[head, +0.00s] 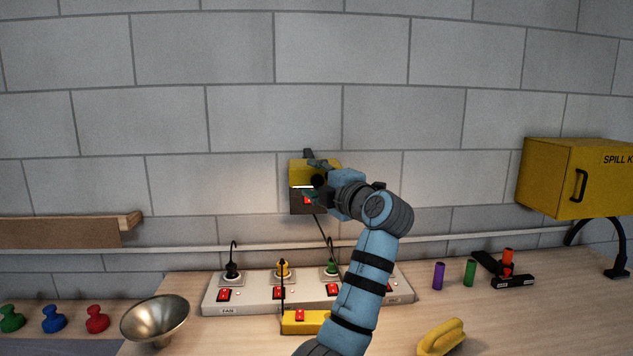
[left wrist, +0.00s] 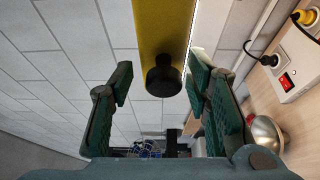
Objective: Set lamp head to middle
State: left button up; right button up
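The lamp head (head: 299,173) is a yellow box on the wall with a bright lit strip under it. A dark housing with a red switch (head: 308,200) sits just below it. In the left wrist view the lamp head (left wrist: 160,30) comes down from the top as a yellow bar, with a round black knob (left wrist: 163,80) at its near end. My left gripper (head: 318,181) is in front of the lamp head and hides part of it. In the left wrist view its fingers (left wrist: 160,92) are open, one either side of the knob, with gaps visible. My right gripper is out of view.
A power strip (head: 252,301) with several plugs lies below, behind a yellow switch box (head: 303,321). A metal bowl (head: 155,318) and coloured knobs stand left. A yellow spill kit box (head: 545,180) hangs right. A yellow handle (head: 441,337) lies front right.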

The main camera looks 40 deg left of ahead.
pick_arm(q)
jog(key=shift+d+f, duration=0.1)
jog(key=shift+d, duration=0.05)
jog(key=v, duration=1.2)
